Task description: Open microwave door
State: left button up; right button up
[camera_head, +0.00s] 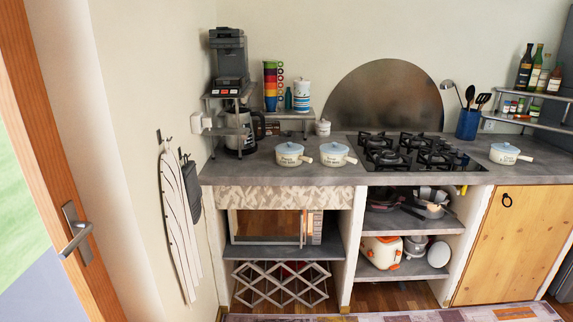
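The microwave (268,227) sits on a dark shelf below the left part of the counter, under a panel with a chevron pattern. Its front has a light frame around a window, with a narrow strip at its right end. The door looks closed, with its front flush in the niche. The upper edge of the microwave is close under the patterned panel. Neither of my grippers is in view.
A counter (260,170) with pots and a gas hob (410,150) runs above the niche. A wine rack (280,284) stands below the microwave shelf. A wooden door (60,190) is at the left. A rug (430,315) lies in front.

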aim_at(246, 227)
jog(key=i+l+u, duration=0.15)
jog(key=i, duration=0.35)
jog(key=i+l+u, duration=0.1)
jog(key=i, duration=0.35)
jog(key=i+l+u, duration=0.15)
jog(key=i+l, duration=0.15)
jog(key=i, duration=0.15)
jog(key=i+l+u, duration=0.15)
jog(key=i, duration=0.3)
jog(key=l, duration=0.15)
